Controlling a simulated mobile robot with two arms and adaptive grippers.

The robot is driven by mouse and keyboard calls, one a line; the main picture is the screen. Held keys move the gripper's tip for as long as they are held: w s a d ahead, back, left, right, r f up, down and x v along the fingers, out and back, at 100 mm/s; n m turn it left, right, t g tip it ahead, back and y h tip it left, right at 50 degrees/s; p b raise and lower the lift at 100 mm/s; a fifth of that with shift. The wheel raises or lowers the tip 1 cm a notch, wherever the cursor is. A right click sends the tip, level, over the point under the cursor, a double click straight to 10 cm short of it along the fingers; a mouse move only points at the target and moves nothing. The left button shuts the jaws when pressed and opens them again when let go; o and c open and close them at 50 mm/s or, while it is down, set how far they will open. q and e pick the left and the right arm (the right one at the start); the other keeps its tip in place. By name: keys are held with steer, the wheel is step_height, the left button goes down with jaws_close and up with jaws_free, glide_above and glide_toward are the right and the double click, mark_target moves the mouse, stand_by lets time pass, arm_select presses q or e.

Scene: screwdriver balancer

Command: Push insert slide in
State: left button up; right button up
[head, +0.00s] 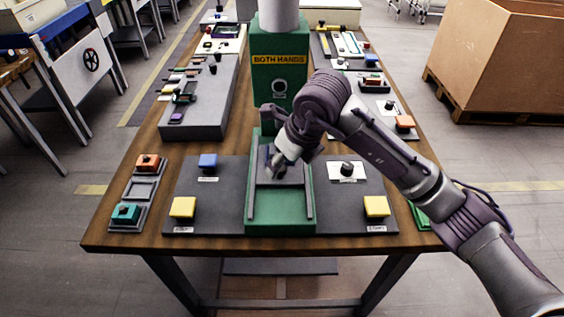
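The green press (279,85) with a yellow "BOTH HANDS" label stands at the middle of the table. A green slide track (281,224) runs from its base toward the front edge. A grey slide plate (263,172) sits in the far part of this track, close to the press, and the front part of the track is empty. My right gripper (277,168) is over the slide plate and seems to touch it or be just above it. Its fingers are small and partly hidden, so I cannot tell whether they are open. My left gripper is not in view.
Yellow buttons (183,207) and (376,206) flank the track on a dark panel, with a blue button (208,161) and a black knob (347,168) behind them. A grey block with tools (200,110) stands at the back left. A cardboard box (505,60) is off the table.

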steer(key=shift+w+a+f, duration=0.15)
steer(key=shift+a+f, duration=0.05)
steer(key=shift+f, duration=0.45)
jaws_close()
